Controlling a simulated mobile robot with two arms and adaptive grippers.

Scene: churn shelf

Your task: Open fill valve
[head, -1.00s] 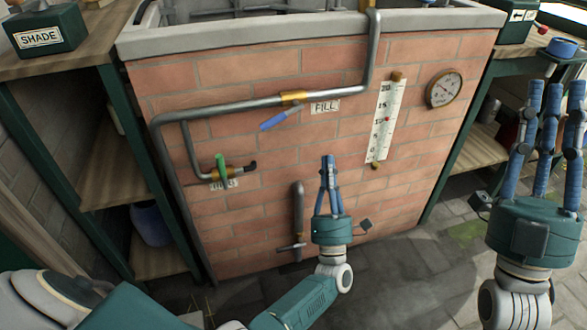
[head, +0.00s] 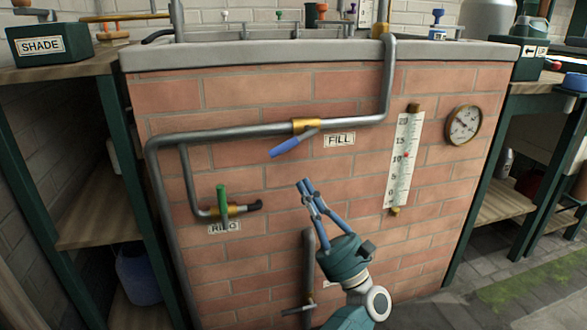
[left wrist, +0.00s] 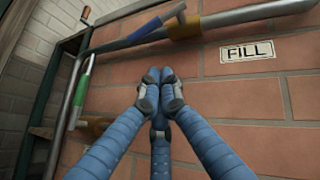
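The fill valve is a brass body (head: 306,126) on a grey pipe, beside the FILL label (head: 339,140). Its blue lever (head: 288,146) slants down and left, at an angle to the pipe. In the left wrist view the brass body (left wrist: 198,25) and blue lever (left wrist: 158,30) show near the top. My left gripper (head: 304,186) is below the lever, apart from it, pointing up and slightly left. Its blue fingers meet at the tips (left wrist: 158,76) with nothing between them. My right gripper is out of view.
A green-handled valve (head: 222,200) sits lower left on a branch pipe, above its own label. A vertical pipe (head: 308,262) stands beside my left gripper. A level scale (head: 402,160) and a round gauge (head: 463,125) are to the right. The brick between is clear.

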